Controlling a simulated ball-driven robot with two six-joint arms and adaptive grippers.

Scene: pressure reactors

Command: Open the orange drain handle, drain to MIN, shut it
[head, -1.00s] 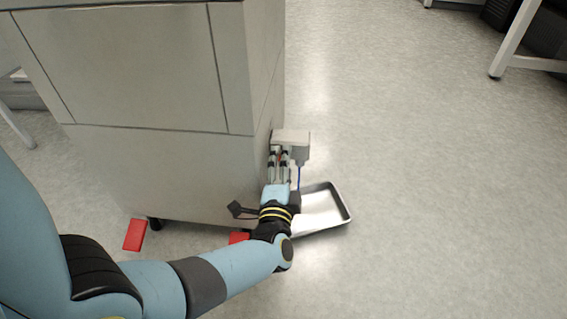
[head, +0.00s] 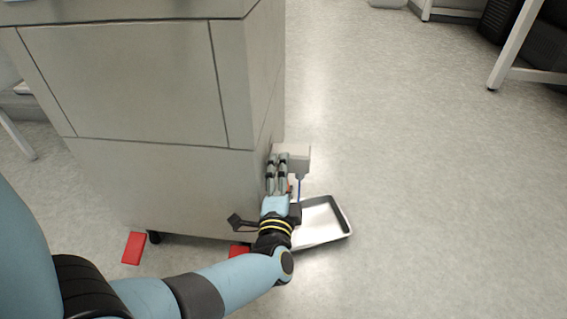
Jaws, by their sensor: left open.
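My left gripper (head: 278,160) reaches along the right side of the grey cabinet, in front of a pale box-shaped fitting (head: 299,158) on that side. Its fingers are open, and I see nothing held between them. A small orange-red bit (head: 290,185) shows just right of the fingers; it may be the drain handle, but most of it is hidden behind my gripper. No level gauge or MIN mark can be made out. My right gripper is out of view.
The grey cabinet (head: 130,85) stands on casters close to my left arm. Red wedges (head: 134,248) lie at its foot, one partly behind my wrist (head: 238,249). A white table leg (head: 515,45) is at the upper right. The floor on the right is clear.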

